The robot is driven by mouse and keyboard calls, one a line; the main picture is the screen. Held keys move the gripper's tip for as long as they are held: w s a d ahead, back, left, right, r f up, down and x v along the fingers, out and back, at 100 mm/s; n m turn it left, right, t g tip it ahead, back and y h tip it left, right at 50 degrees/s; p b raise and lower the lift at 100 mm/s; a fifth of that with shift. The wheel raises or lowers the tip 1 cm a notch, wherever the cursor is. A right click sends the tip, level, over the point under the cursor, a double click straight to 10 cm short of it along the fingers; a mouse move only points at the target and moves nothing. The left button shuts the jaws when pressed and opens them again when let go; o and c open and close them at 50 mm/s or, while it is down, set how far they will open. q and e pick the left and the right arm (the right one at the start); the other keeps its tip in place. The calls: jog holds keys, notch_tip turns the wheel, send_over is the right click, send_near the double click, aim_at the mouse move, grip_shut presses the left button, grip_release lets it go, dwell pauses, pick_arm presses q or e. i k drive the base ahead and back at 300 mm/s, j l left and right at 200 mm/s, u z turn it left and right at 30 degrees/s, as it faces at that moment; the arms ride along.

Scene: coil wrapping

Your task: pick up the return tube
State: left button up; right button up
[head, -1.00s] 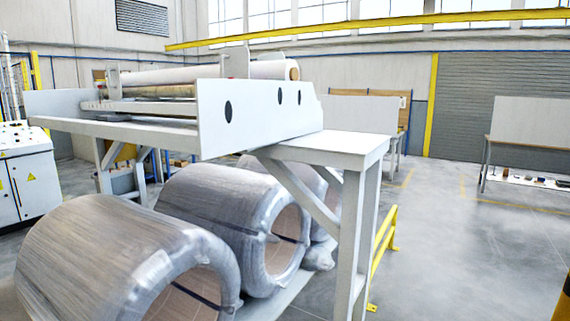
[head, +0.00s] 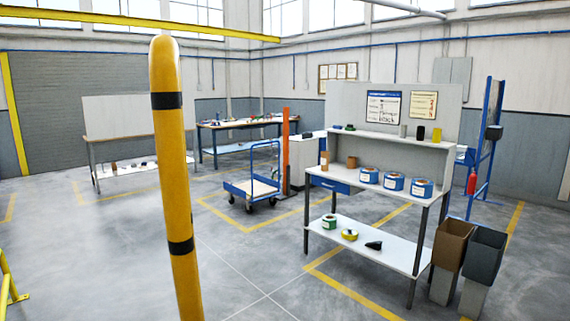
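No thing in the head view can be clearly told as the return tube. A small brown cylinder (head: 325,160) stands upright on the workbench (head: 385,178) at the right, and a second, shorter brown one (head: 351,162) stands beside it. They are too small to tell what they are. Neither of my grippers is in view.
A yellow post with black bands (head: 176,180) stands close in front, left of centre. A blue cart (head: 251,188) stands mid-floor. Several blue-and-white rolls (head: 394,183) sit on the workbench. Two bins (head: 452,244) (head: 483,253) stand at its right end. Open floor lies between post and bench.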

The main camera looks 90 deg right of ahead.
aim_at(325, 155)
jog(key=z, duration=3.1)
jog(key=i+z, duration=0.25)
jog(key=i, duration=1.45)
jog(key=i+u, duration=0.1)
jog(key=i, duration=0.45)
jog(key=i+l+u, duration=0.1)
jog(key=i, duration=0.45)
jog(key=i+l+u, duration=0.1)
jog(key=i, duration=0.45)
jog(key=i+l+u, duration=0.1)
jog(key=i, duration=0.4)
